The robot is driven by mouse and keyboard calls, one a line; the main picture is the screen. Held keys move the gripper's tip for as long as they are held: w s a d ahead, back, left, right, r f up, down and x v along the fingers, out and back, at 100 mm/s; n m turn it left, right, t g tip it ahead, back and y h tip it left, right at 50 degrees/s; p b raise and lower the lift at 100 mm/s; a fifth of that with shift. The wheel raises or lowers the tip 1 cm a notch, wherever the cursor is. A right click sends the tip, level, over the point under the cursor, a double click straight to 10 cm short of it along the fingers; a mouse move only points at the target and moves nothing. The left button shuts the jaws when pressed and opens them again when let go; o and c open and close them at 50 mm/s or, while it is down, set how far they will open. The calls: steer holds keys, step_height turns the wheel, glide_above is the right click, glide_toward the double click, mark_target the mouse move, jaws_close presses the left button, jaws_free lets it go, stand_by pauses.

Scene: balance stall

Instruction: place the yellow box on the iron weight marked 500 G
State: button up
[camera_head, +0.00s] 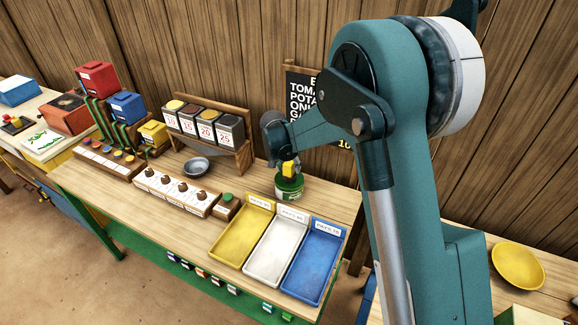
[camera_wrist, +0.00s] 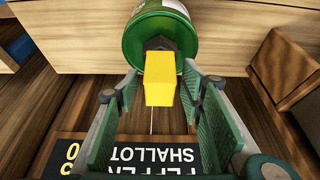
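A small yellow box (camera_wrist: 160,82) stands between my gripper's fingers in the wrist view, with a gap visible on both sides. My gripper (camera_wrist: 158,88) is open around it. The box's far end meets a dark six-sided piece (camera_wrist: 157,45), probably the iron weight, on a green round tin (camera_wrist: 162,22). Its 500 G mark cannot be read. In the head view, the yellow box (camera_head: 289,169) shows below my gripper (camera_head: 287,160), above the green tin (camera_head: 289,188). The dark piece is hard to make out there.
Yellow (camera_head: 243,238), white (camera_head: 276,249) and blue (camera_head: 314,263) trays lie in front of the tin. A grey bowl (camera_head: 196,167) and a rack of tins (camera_head: 205,125) stand to the left. Another yellow box (camera_head: 152,133) stands farther left. A blackboard (camera_head: 303,98) is behind my gripper.

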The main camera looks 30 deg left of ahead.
steer(key=shift+r, duration=0.15)
steer(key=v, duration=1.2)
stand_by(0.4)
stand_by(0.6)
steer(key=s+d+r, duration=0.2)
steer(key=d+r, duration=0.4)
steer(key=d, duration=0.6)
steer(key=s+d+r, duration=0.3)
steer(key=d+r, duration=0.2)
steer(key=d, duration=0.8)
steer(key=s+d+r, duration=0.2)
steer(key=d+r, duration=0.4)
steer(key=d, duration=0.6)
steer(key=s+d+f+t, duration=0.1)
steer(key=s+d, duration=1.1)
steer(key=s+d+f+t, duration=0.1)
steer(key=s+d+f, duration=0.1)
steer(key=s+d, duration=0.9)
steer(key=shift+s+d+f+t, duration=0.3)
steer(key=shift+s+d+t, duration=0.1)
steer(key=shift+d, duration=0.15)
